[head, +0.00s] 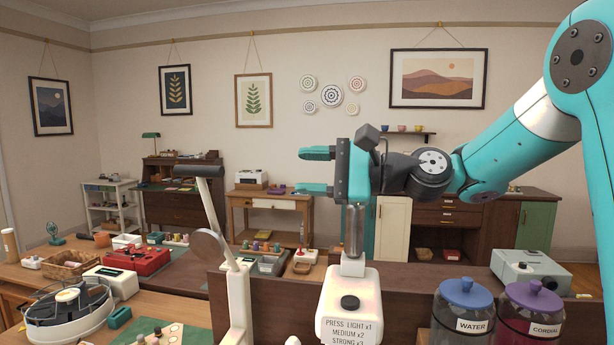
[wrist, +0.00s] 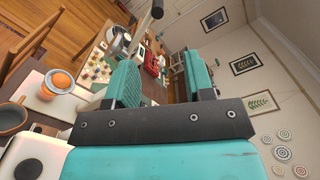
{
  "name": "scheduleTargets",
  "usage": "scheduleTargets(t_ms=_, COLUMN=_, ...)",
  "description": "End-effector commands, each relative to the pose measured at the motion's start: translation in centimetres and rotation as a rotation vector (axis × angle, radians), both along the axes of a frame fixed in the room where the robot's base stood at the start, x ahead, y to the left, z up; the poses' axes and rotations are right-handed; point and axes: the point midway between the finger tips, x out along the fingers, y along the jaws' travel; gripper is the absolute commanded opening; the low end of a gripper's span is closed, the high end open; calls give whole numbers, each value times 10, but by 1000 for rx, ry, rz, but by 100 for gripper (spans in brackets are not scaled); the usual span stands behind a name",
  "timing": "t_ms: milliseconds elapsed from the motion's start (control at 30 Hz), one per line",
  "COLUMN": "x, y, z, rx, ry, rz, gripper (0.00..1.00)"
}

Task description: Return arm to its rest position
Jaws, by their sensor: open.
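My gripper (head: 316,171) is raised in the head view, in front of the far wall and above the counter. Its two teal fingers point left, stand apart, and have nothing between them. The teal arm comes in from the upper right. In the wrist view the gripper (wrist: 165,82) shows with its fingers spread and the room tilted sideways behind them. Below it in the head view stands a white dispenser (head: 349,304) with a black knob and a label about light, medium and strong presses.
Jars labelled water (head: 463,312) and cordial (head: 530,318) stand at the lower right, near a grey-white device (head: 531,270). A white lamp-like stand (head: 237,290) rises left of the dispenser. A red case (head: 134,260) and a round machine (head: 68,306) sit further left. The air around the fingers looks clear.

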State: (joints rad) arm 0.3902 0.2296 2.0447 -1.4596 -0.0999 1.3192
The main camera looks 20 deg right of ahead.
Motion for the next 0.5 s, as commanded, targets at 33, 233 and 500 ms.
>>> scheduleTargets(t_ms=33, x=0, y=0, z=0, rx=0, ry=0, rz=0, gripper=48)
scheduleTargets(t_ms=233, x=-6, y=12, z=-7, rx=-61, ry=-19, rz=20, gripper=48)
scheduleTargets(t_ms=500, x=-111, y=88, z=-99, rx=-786, ry=-313, rz=387, gripper=48)
